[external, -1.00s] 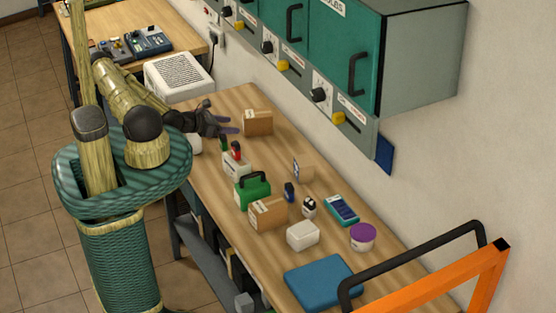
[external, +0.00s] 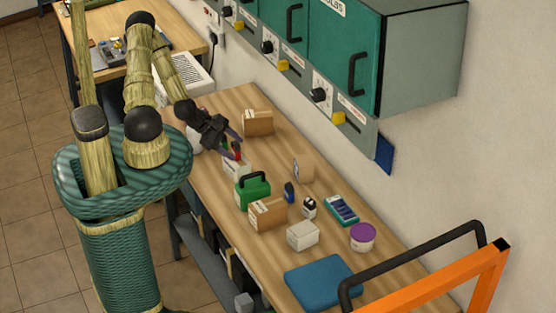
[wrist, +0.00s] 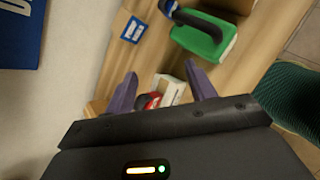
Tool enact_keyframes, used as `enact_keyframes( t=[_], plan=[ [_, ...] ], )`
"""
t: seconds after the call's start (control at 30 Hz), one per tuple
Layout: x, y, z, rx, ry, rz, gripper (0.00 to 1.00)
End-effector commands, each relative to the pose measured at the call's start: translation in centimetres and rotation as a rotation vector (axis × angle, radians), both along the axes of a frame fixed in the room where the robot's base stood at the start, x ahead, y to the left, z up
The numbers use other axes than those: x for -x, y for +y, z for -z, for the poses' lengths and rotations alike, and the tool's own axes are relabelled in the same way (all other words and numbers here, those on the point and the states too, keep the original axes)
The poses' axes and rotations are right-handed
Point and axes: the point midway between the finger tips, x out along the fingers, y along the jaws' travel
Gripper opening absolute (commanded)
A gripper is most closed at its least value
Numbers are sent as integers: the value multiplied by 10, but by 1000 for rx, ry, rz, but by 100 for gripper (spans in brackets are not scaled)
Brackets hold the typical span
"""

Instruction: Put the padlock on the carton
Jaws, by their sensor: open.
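A small red thing (external: 237,150), which may be the padlock, is on or beside a white box (external: 235,169) on the bench; its shape is too small to be sure. My gripper (external: 232,144) is open just above it. In the wrist view the red thing (wrist: 149,101) and the white box (wrist: 170,88) show between the spread purple fingers (wrist: 160,78), with nothing held. Brown cartons stand on the bench: one at the back (external: 258,123), one at the front (external: 267,214), and a small one with a blue label (external: 303,170).
A small blue item (external: 289,192), a white box (external: 303,235), a purple-lidded tub (external: 362,236) and a blue mat (external: 322,282) lie nearer the orange frame (external: 430,288). Wall cabinets (external: 330,50) overhang the back.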

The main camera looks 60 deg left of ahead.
Motion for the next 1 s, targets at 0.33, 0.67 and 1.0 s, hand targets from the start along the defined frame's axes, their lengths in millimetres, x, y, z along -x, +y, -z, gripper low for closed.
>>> enact_keyframes(
  t=[0.33, 0.67, 1.0],
  plan=[
    [14, -20, -27, -482, 143, 707, 55],
    [10, -45, -97, -839, 154, 1275, 55],
    [20, -99, -185, -1094, 14, 1761, 55]
  ],
)
